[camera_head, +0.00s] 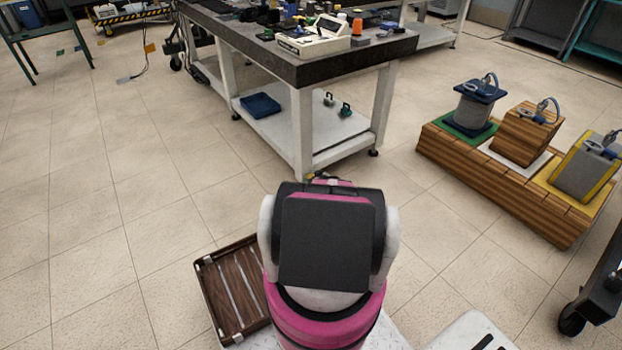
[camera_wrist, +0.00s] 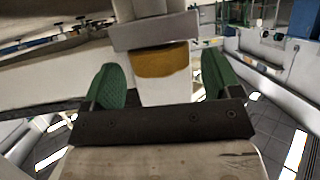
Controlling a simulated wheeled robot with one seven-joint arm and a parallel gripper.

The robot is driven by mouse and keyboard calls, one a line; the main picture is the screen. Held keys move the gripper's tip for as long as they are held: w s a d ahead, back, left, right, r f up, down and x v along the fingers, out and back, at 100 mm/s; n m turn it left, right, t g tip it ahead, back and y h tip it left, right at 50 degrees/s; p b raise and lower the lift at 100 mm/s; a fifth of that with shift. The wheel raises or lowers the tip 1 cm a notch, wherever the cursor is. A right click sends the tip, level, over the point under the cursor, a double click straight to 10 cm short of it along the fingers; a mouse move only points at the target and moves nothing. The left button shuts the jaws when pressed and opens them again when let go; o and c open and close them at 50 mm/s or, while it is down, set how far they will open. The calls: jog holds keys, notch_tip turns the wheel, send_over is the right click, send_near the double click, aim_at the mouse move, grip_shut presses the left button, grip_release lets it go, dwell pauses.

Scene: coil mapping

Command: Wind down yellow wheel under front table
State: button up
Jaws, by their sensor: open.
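The front table (camera_head: 340,66) has a dark top and white legs, with its near leg (camera_head: 304,135) just beyond my arm. In the wrist view, a yellow band, seemingly the yellow wheel (camera_wrist: 160,60), lies below a grey block and above a white piece. My gripper (camera_wrist: 163,85) is open, with one green finger on each side of the white piece and the yellow wheel. Gaps show on both sides, and I cannot tell how deep the wheel sits between the fingers. In the head view my arm hides most of my gripper and the leg's foot.
The table's lower shelf (camera_head: 270,135) holds a blue tray (camera_head: 260,105) and small green items. Tools crowd the tabletop. A brown slatted tray (camera_head: 234,288) is at lower left. A wooden stand (camera_head: 505,185) with coils is at right. The left floor is mostly clear.

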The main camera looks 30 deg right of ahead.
jog(key=shift+w+a+f, duration=0.15)
jog(key=shift+w+f, duration=0.1)
jog(key=shift+w, duration=0.35)
jog(key=c, duration=0.9)
jog(key=shift+m+h, duration=0.8)
jog(key=shift+h, duration=0.1)
jog(key=shift+c, duration=0.2)
jog(key=o, duration=0.9)
jog(key=shift+o, duration=0.2)
jog(key=shift+s, duration=0.1)
